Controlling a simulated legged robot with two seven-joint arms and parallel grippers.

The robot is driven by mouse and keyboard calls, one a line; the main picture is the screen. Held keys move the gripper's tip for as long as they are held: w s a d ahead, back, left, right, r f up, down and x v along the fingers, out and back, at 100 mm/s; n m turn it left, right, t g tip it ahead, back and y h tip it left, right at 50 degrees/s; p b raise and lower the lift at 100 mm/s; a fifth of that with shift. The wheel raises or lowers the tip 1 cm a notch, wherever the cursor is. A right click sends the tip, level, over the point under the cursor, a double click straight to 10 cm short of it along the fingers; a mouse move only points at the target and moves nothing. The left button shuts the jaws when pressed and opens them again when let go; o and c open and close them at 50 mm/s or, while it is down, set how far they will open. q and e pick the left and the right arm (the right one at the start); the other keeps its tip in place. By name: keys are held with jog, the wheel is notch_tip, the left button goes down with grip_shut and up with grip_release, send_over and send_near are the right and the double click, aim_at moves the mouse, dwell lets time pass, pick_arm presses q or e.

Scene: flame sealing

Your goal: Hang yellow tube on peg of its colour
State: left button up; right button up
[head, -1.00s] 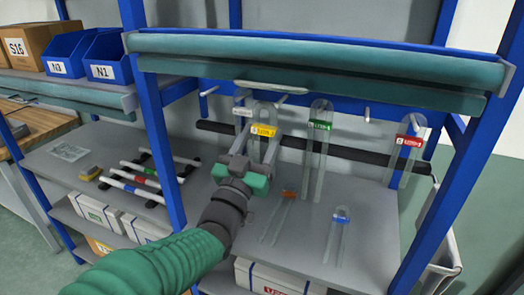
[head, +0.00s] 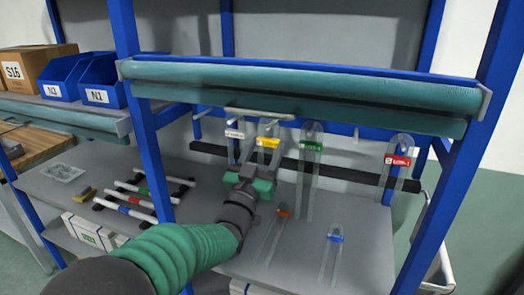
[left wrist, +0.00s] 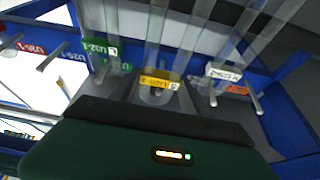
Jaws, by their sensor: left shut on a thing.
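The yellow tube is a clear looped tube with a yellow label (head: 268,142). My left gripper (head: 260,160) is shut on it and holds it upright below the shelf's front beam, between the white-labelled tube (head: 235,134) and the green-labelled tube (head: 310,147). A pale peg (head: 272,121) is close to its top in the head view. I cannot tell whether the loop is around that peg. In the left wrist view the yellow label (left wrist: 160,83) is right in front of the gripper; the gripper hides part of the tube. My right gripper is not in view.
A red-labelled tube (head: 398,161) hangs at the right. Orange-labelled (head: 283,211) and blue-labelled (head: 335,236) tubes lie on the grey shelf. A bare peg (head: 356,134) stands between the green and red tubes. The teal padded beam (head: 300,92) runs above.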

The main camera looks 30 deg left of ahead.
pick_arm(q)
jog(key=shift+w+a+f+p, duration=0.1)
jog(key=shift+w+a+p, duration=0.2)
jog(key=shift+w, duration=0.3)
jog(key=shift+w+a+p, duration=0.15)
jog(key=shift+w+a, duration=0.15)
jog(key=shift+w, duration=0.3)
jog(key=shift+w+f+b, duration=0.5)
jog(key=shift+w+b, duration=0.05)
jog(key=shift+b, duration=0.5)
jog(key=shift+w, duration=0.1)
jog(key=shift+r, duration=0.15)
jog(key=o, duration=1.2)
jog(key=shift+c, duration=0.2)
jog(key=shift+o, duration=1.4)
jog(key=shift+w+a, duration=0.1)
jog(key=shift+w, duration=0.05)
